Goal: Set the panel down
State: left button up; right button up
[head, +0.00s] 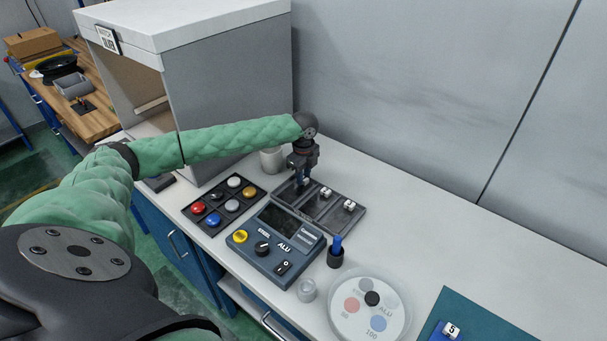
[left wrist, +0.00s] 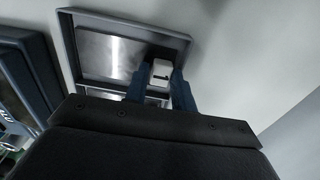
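My left gripper (head: 302,180) points down at the left end of a dark tray (head: 322,215) with several compartments. In the left wrist view its two blue fingers (left wrist: 161,82) stand apart. A small white number tag (left wrist: 160,72) shows in the gap between them, at the tray's wall. No panel shows between the fingers. A shiny silver surface (left wrist: 108,52) fills the compartment beside the fingers; I cannot tell whether it is a loose panel or the tray's floor. My right gripper is not in view.
A blue console (head: 275,245) marked STEEL and ALU stands in front of the tray. A button tray (head: 206,225), a cup (head: 271,160), a dark pen holder (head: 335,259) and a round plate (head: 369,307) are near. A grey booth (head: 228,85) stands behind.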

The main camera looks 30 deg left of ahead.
pick_arm(q)
jog(key=shift+o, duration=0.2)
jog(key=shift+r, duration=0.15)
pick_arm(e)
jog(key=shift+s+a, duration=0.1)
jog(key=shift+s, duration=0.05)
pick_arm(q)
jog(key=shift+w, duration=0.1)
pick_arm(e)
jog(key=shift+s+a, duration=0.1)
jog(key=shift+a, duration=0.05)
pick_arm(q)
jog(key=shift+r, duration=0.1)
jog(key=shift+w+a+r+b, duration=0.1)
jog(key=shift+w+r+b, duration=0.15)
jog(key=shift+r, duration=0.25)
notch_tip(320, 180, up, 12)
jog(key=b, duration=0.4)
jog(key=shift+s+b, duration=0.25)
jog(key=shift+b, duration=0.05)
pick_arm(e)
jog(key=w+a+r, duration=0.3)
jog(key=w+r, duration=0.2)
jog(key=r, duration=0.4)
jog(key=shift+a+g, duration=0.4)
pick_arm(q)
jog(key=shift+f, duration=0.15)
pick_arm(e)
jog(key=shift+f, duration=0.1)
